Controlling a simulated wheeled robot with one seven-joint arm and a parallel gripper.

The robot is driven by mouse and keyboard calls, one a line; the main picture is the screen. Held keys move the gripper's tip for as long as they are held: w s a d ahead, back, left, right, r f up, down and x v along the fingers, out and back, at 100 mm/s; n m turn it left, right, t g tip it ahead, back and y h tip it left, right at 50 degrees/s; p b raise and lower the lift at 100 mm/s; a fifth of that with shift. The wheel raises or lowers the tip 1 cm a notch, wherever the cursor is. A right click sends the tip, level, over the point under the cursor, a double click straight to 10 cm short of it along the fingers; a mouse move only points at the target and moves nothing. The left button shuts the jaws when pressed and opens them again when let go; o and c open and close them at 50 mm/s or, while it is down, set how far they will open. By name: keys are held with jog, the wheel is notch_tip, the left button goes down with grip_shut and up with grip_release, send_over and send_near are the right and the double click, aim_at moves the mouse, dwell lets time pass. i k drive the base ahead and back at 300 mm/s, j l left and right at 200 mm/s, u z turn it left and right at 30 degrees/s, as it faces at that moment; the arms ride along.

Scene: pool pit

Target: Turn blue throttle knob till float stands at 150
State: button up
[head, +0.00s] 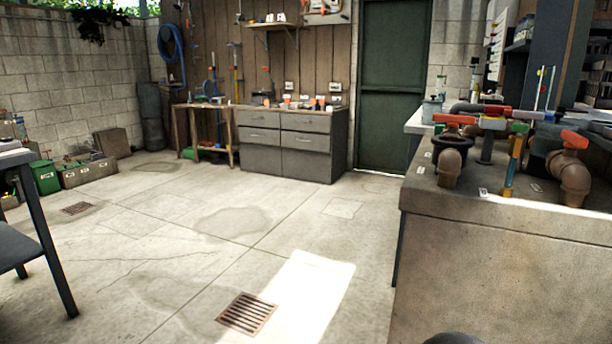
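On the concrete block (500,255) at the right stands a group of brown pipes and valves with coloured handles. Another bluish part (602,130) shows at the right edge of the picture. Both are too small for me to tell whether either is the throttle knob. Thin upright rods or tubes (541,88) rise behind the pipes. I cannot make out a scale, a float or the 150 mark. My gripper is not in view.
Red-handled valves (574,139) and a yellow-blue upright fitting (513,160) stand near the block's front edge. Open concrete floor with a drain grate (246,314) lies left of the block. A grey drawer cabinet (290,145) and green door (390,88) are at the back.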

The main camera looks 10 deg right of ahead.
aim_at(548, 116)
jog(key=z, duration=1.3)
